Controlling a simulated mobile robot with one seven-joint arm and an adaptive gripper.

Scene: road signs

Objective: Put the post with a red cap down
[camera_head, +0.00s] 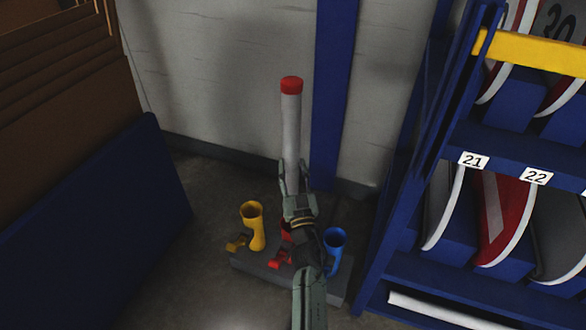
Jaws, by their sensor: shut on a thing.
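The post with a red cap (291,118) is a pale grey tube with its red cap at the top. It stands nearly upright in the middle of the head view. My gripper (296,180) is shut on the lower part of the post. The post's lower end is hidden behind my gripper and arm. Below is a grey base (262,268) on the floor with coloured sockets. A yellow socket (252,228) is at its left and a blue socket (333,248) at its right. A red socket (285,233) between them is mostly hidden by my gripper and arm.
A blue rack (412,190) with road signs on numbered shelves stands close on the right. A dark blue panel (100,235) stands at the left. A grey wall (215,70) with a blue upright (334,90) is behind. Bare floor (180,285) shows left of the base.

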